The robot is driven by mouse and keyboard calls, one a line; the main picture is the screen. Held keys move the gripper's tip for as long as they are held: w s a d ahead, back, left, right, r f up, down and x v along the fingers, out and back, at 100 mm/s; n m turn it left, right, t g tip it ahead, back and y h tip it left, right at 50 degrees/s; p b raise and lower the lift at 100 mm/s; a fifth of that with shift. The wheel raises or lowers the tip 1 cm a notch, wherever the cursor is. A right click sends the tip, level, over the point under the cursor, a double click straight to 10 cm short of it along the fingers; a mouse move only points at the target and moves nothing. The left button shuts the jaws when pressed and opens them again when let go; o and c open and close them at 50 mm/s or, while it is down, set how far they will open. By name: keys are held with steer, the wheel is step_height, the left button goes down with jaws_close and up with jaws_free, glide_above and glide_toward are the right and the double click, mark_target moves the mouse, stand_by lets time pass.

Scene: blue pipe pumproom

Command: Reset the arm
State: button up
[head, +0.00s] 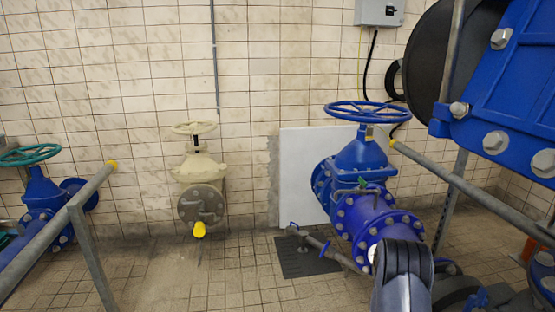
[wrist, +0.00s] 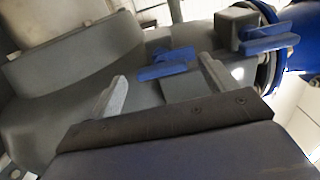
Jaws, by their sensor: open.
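My gripper (wrist: 160,88) shows in the wrist view with two pale grey fingers spread apart and nothing between them. Beyond the fingers is a grey pipe body (wrist: 70,95) with a small blue handle (wrist: 165,65) that appears between and past the fingertips. A second blue handle (wrist: 278,38) sits on a grey block to the right. I cannot tell whether any finger touches the pipework. In the head view my dark arm (head: 403,262) rises from the lower right edge, in front of the blue pipe; the gripper itself cannot be made out there.
A blue valve with a handwheel (head: 365,110) stands right of centre. A large blue flanged housing (head: 510,90) fills the upper right. Grey rails (head: 480,195) cross the right side. A cream valve (head: 200,170) is on the tiled wall. Floor at centre left (head: 150,265) is open.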

steer(key=a, duration=0.8)
steer(key=d+m+b, duration=0.9)
steer(key=m, duration=0.9)
steer(key=shift+s+r, duration=0.2)
steer(key=shift+r, duration=0.05)
stand_by(0.6)
steer(key=shift+a+f, duration=0.1)
